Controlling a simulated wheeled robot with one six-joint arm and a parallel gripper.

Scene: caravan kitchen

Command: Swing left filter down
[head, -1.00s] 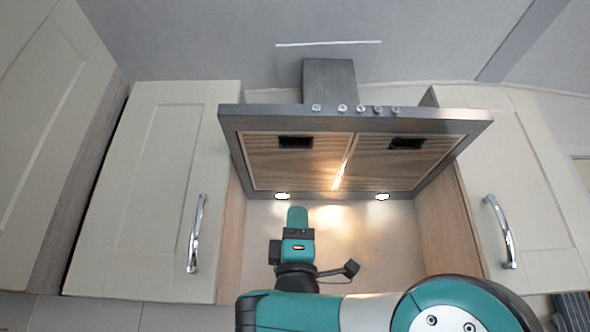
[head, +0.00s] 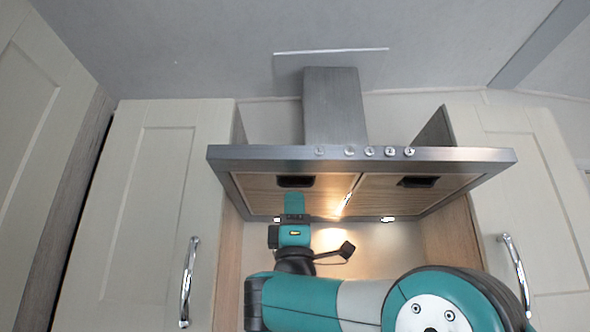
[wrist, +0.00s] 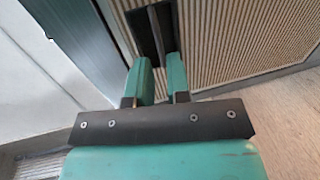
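The left filter (head: 260,185) is a ribbed, wood-toned panel in the underside of the grey range hood (head: 240,155), and it looks flush with it. Its dark recessed latch slot (head: 295,181) is near the front edge. My gripper (head: 294,197) is raised under the left filter, just below this slot. In the wrist view the slot (wrist: 147,30) lies directly ahead of the teal fingertips (wrist: 158,60), and a bar seems to run along inside it. The fingers are parted with a narrow gap and nothing is clearly between them. Whether the tips touch the slot cannot be told.
The right filter (head: 400,190) with its own dark slot (head: 417,182) sits beside the left one. Cupboards with chrome handles flank the hood on the left (head: 150,200) and right (head: 520,190). Round buttons (head: 370,151) line the hood's front.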

